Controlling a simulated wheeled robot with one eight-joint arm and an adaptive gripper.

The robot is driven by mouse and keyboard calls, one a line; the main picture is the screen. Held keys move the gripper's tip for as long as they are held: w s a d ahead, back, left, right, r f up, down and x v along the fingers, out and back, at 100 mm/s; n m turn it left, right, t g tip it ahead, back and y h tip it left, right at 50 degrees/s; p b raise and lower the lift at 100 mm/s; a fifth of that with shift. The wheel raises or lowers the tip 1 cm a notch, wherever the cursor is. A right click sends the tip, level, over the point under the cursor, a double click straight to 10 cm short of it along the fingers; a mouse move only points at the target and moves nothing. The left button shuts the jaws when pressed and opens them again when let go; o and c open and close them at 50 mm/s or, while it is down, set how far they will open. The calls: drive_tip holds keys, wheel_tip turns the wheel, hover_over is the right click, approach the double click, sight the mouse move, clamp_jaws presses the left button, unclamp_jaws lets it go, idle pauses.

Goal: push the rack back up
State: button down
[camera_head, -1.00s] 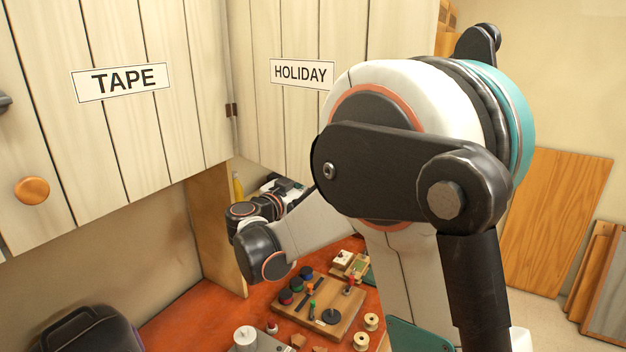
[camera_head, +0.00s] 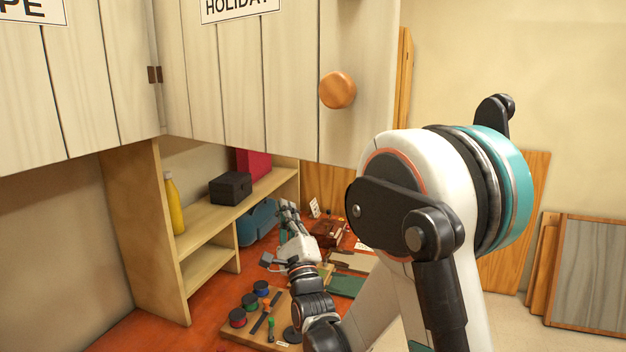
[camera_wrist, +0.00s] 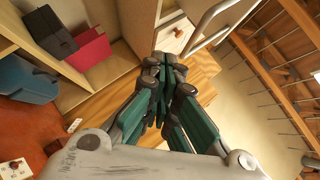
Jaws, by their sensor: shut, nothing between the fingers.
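No rack can be made out for certain in either view. In the wrist view, a pale curved bar or edge (camera_wrist: 208,24) shows at the top, right of my fingertips; I cannot tell whether it belongs to the rack. My gripper (camera_head: 287,207) is below the HOLIDAY cupboard, in front of the wooden shelf unit (camera_head: 148,230). In the wrist view, my gripper (camera_wrist: 167,64) has its dark green fingers together with nothing between them. A small white panel (camera_wrist: 176,34) with an orange knob shows just beyond the fingertips.
The HOLIDAY cupboard door (camera_head: 250,90) with an orange knob (camera_head: 337,90) hangs above. The shelves hold a yellow bottle (camera_head: 173,205), a black box (camera_head: 230,188) and a red box (camera_head: 252,163). A wooden board with spools (camera_head: 245,328) lies on the red bench. Panels (camera_head: 590,275) lean at right.

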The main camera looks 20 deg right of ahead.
drive_tip(key=w+d+r+m+h+b, duration=0.1)
drive_tip(key=w+d+r+m+h, duration=0.2)
drive_tip(key=w+r, duration=0.4)
drive_tip(key=shift+w+r+t, duration=0.3)
drive_tip(key=shift+r+t, duration=0.1)
drive_tip(key=shift+r, duration=0.9)
drive_tip(key=shift+w+r, duration=0.1)
